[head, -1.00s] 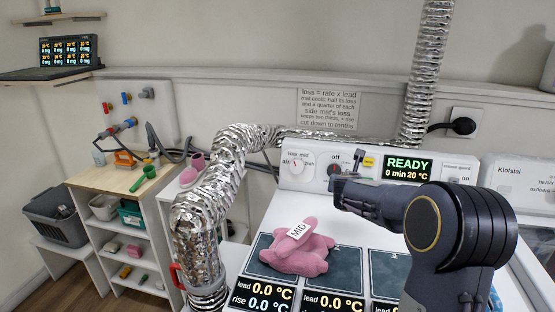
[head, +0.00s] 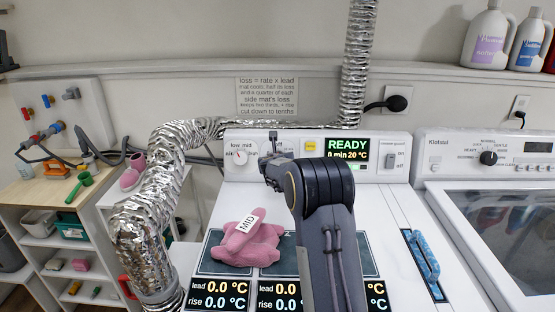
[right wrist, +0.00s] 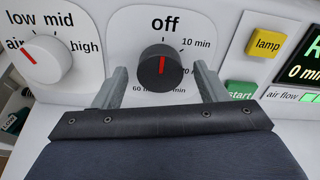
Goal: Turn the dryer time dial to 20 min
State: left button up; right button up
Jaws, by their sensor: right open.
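The time dial (right wrist: 160,70) is a round black knob with a red pointer standing upright at "off". Its visible marks include 10 min at the upper right; the 20 min mark is partly hidden behind a finger in the right wrist view. My right gripper (right wrist: 161,78) is open, with one grey finger on each side of the dial; I cannot tell whether they touch it. In the head view my right gripper (head: 274,150) is at the panel and hides the dial. The dryer display (head: 347,150) reads READY, 0 min 20 °C. My left gripper is not in view.
A white heat dial (right wrist: 42,58) is left of the time dial. A yellow lamp (right wrist: 265,43) and green start button (right wrist: 241,90) are right of it. A pink plush (head: 245,242) labelled MID lies on the dryer top. A foil duct (head: 148,220) stands at left.

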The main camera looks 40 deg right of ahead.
jog(key=c, duration=1)
jog(key=shift+s+f+m+t+y+b, duration=0.1)
jog(key=shift+m+t+b, duration=0.15)
jog(key=shift+m+b, duration=2.6)
jog(key=shift+m+t+y+b, duration=0.1)
jog(key=shift+m+t+b, duration=0.1)
jog(key=shift+m+b, duration=2.6)
jog(key=shift+s+f+m+t+y+b, duration=0.1)
jog(key=shift+m+t+b, duration=0.15)
jog(key=shift+m+b, duration=2.6)
jog(key=shift+m+p, duration=1.15)
jog(key=shift+m, duration=0.05)
